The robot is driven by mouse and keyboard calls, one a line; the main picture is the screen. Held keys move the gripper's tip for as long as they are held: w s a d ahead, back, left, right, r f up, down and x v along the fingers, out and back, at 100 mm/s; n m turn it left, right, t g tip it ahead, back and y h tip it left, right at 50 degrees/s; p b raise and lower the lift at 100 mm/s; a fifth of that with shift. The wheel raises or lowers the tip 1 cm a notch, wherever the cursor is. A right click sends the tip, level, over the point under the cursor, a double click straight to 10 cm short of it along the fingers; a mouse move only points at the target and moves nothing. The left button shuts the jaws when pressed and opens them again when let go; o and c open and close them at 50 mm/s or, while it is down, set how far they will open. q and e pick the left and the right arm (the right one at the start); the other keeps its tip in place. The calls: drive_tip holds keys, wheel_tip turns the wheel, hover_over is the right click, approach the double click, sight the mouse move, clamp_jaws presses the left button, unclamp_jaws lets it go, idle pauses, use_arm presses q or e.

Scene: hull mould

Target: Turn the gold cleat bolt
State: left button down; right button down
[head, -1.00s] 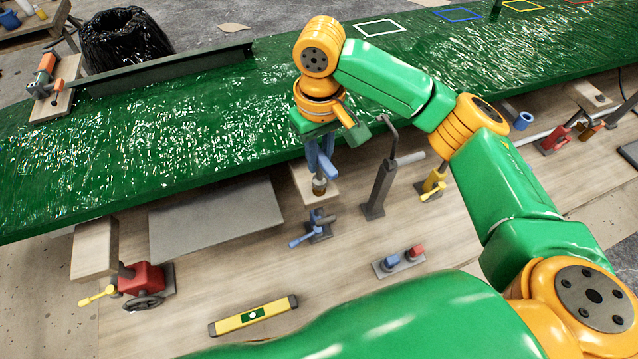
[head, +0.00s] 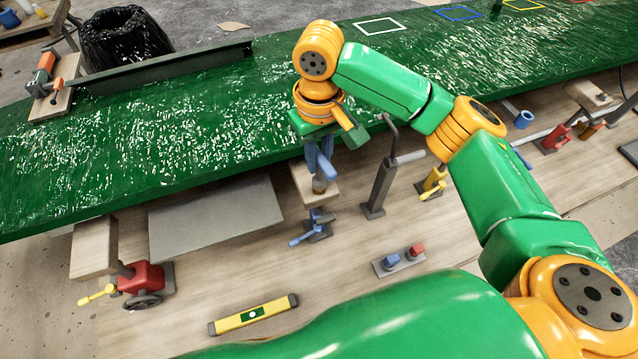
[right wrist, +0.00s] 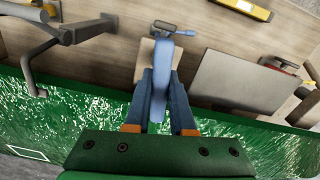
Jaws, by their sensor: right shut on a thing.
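My right gripper (head: 318,152) hangs over the near edge of the green hull mould (head: 190,135), its dark blue fingers pointing down. It is shut on a blue piece (head: 327,171), which also shows between the fingers in the right wrist view (right wrist: 160,85). Just below it in the head view is a small brownish-gold bolt head (head: 319,186), by a pale wooden block (head: 322,197). The gripper and blue piece partly hide it, and I cannot tell whether the piece touches it. My left gripper is not in view.
A blue clamp (head: 312,228) sits just below the block. A grey post with a bent arm (head: 380,185) stands close to the right. A red clamp (head: 140,279), a yellow level (head: 254,314) and a small holder (head: 398,263) lie nearer. A dark rail (head: 165,70) crosses the mould.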

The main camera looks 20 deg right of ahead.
drive_tip(key=shift+f, duration=0.7)
